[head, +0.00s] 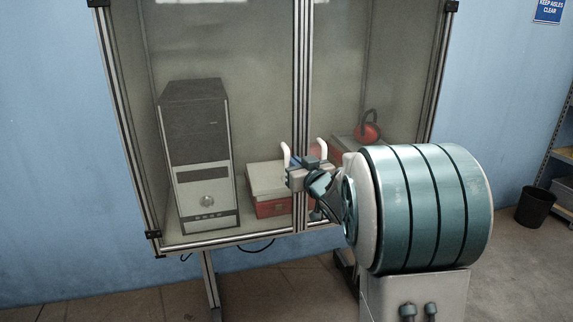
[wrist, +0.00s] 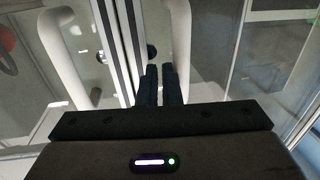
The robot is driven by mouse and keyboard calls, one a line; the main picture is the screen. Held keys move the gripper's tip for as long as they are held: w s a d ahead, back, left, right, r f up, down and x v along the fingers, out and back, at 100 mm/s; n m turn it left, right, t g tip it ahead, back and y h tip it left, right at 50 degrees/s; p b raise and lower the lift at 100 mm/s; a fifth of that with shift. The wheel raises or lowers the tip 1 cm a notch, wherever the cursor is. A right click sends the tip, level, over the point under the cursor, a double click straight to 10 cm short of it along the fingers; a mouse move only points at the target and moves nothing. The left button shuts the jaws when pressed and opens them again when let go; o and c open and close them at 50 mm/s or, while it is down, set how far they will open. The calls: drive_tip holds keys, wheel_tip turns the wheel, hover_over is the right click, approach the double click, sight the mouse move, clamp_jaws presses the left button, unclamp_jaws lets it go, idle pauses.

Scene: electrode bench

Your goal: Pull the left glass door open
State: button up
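The left glass door (head: 230,60) of the cabinet looks closed against the middle frame. Its white handle (head: 286,155) stands beside the middle posts. My gripper (head: 298,168) is in front of the lower part of the two handles, close to the left door's handle. In the wrist view, that handle (wrist: 178,35) runs down behind the right-hand finger. The two dark fingers (wrist: 160,85) are close together with a narrow gap, and I see nothing between them. Whether they touch the handle is hidden.
The right door's handle (wrist: 70,55) is at the left in the wrist view. Behind the glass are a computer tower (head: 200,150), a red-and-white box (head: 268,190) and red earmuffs (head: 369,131). A black bin (head: 535,206) and a shelf stand at the far right.

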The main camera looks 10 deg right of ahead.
drive_tip(key=shift+s+a+f+y, duration=0.15)
drive_tip(key=shift+s+a+y, duration=0.15)
drive_tip(key=shift+s+a, duration=0.65)
drive_tip(key=shift+c, duration=0.2)
drive_tip(key=shift+o, duration=1.2)
drive_tip(key=shift+b+v, duration=0.35)
drive_tip(key=shift+v, duration=0.95)
drive_tip(key=v, duration=1)
drive_tip(key=shift+s+d, duration=0.25)
drive_tip(key=shift+d, duration=0.15)
drive_tip(key=shift+s, duration=0.1)
